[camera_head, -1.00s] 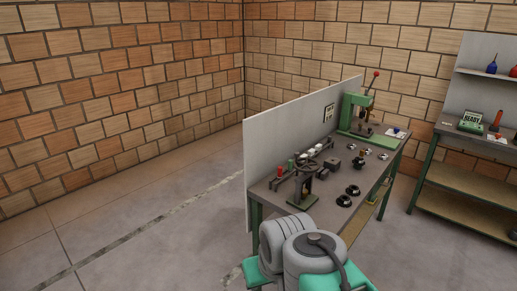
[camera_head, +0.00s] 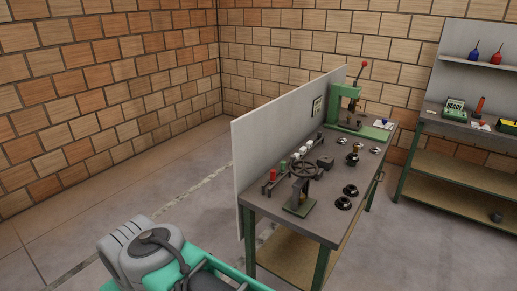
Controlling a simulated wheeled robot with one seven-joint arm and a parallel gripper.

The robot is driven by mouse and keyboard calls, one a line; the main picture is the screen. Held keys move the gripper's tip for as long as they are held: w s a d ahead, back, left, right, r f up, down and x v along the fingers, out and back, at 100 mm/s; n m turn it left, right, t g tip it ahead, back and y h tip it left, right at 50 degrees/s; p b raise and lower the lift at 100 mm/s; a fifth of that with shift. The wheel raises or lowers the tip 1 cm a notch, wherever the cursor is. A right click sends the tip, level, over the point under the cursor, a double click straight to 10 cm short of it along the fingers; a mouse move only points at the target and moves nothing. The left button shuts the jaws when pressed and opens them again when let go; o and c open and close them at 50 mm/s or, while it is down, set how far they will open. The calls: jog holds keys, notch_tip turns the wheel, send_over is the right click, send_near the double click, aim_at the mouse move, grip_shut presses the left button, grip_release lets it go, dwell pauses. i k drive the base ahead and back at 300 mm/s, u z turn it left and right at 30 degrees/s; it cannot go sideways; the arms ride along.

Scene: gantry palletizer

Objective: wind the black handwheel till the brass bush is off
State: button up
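A dark handwheel (camera_head: 304,164) sits flat on top of a small press-like stand with a green base (camera_head: 299,207), at the near left of the workbench (camera_head: 322,220). A small brass-coloured piece (camera_head: 353,157) stands on a dark part near the bench's middle; I cannot tell whether it is the brass bush. No bush can be made out at the handwheel stand at this size. My grey and teal arm shows at the bottom left, apart from the bench. My gripper is not in view.
A green lever press (camera_head: 347,105) with a red knob stands at the bench's far end. Several dark round parts (camera_head: 344,203) lie along its right side. A grey panel (camera_head: 250,165) backs the bench. A second bench (camera_head: 455,128) stands at right, with floor between.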

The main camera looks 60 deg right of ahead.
aim_at(292, 157)
jog(key=z, duration=0.1)
jog(key=i, duration=0.75)
jog(key=z, duration=1.1)
jog(key=i, duration=0.55)
jog(key=z, duration=0.65)
